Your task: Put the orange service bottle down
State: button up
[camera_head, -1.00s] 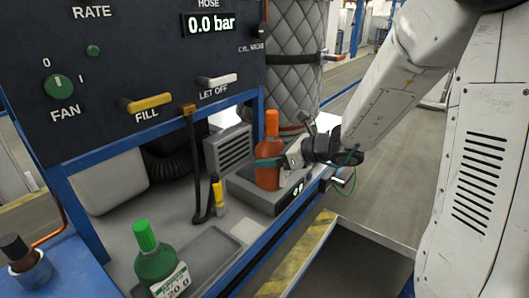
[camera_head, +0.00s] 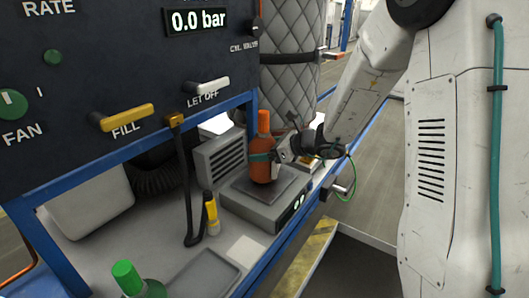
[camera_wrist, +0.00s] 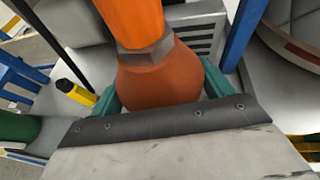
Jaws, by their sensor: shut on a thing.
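The orange service bottle (camera_head: 263,150) is upright at the grey scale (camera_head: 266,195) with a dark top plate and a small lit display on its front. My gripper (camera_head: 264,158) comes from the right and is shut around the bottle's body. The wrist view shows the orange bottle (camera_wrist: 158,75) between the two teal fingers (camera_wrist: 160,98). The bottle's base appears over or on the plate; I cannot tell whether it touches.
A green-capped bottle (camera_head: 136,281) stands at the front left, beside a grey tray (camera_head: 205,275). The dark control panel (camera_head: 130,70) overhangs the bench. A quilted cylinder (camera_head: 290,85) stands behind.

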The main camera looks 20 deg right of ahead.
jog(key=shift+f, duration=0.6)
jog(key=shift+f, duration=0.1)
jog(key=o, duration=1.3)
